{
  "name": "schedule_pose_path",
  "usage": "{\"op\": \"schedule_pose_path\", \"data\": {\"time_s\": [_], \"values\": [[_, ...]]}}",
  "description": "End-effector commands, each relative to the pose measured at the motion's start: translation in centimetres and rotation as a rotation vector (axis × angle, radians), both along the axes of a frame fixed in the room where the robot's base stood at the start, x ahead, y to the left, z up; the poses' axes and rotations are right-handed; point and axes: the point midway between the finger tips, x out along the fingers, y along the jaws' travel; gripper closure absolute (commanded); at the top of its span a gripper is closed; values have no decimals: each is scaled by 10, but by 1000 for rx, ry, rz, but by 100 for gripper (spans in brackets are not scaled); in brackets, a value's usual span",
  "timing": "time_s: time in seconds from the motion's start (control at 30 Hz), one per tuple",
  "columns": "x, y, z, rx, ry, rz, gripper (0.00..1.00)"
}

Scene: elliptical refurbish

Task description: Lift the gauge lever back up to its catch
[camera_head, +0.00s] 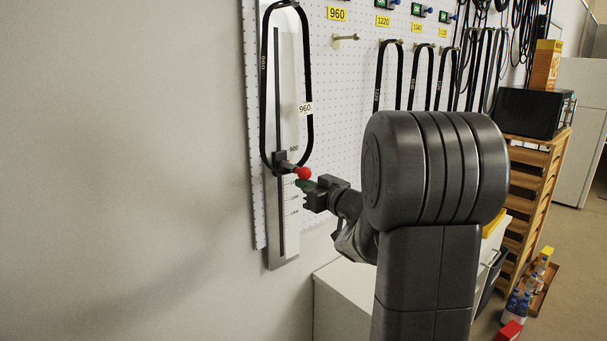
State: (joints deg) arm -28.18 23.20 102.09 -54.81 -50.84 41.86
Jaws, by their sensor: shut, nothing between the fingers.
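The gauge is a pale vertical plate (284,225) with a dark slot and a printed scale on the pegboard at the left. The gauge lever (281,160) is a dark slider with a red ball knob (304,173), just below the 900 mark. A black belt labelled 960 (264,90) loops from the top of the gauge down around the lever. My gripper (303,184) is shut and empty, its green-tipped fingers just below the red knob. Whether they touch the knob I cannot tell. The catch is not clearly seen.
More black belts (376,85) hang on pegs to the right of the gauge, with an empty peg (346,38) between. A white cabinet (340,300) stands below. A wooden rack (535,185) with a black box (530,112) is at right. The wall at left is bare.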

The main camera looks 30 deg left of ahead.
Motion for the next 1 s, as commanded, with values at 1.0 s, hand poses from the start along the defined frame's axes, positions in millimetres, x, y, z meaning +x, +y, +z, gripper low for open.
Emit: {"op": "schedule_pose_path", "data": {"time_s": [1.0], "values": [[0,0,95,5,-6,1,100]]}}
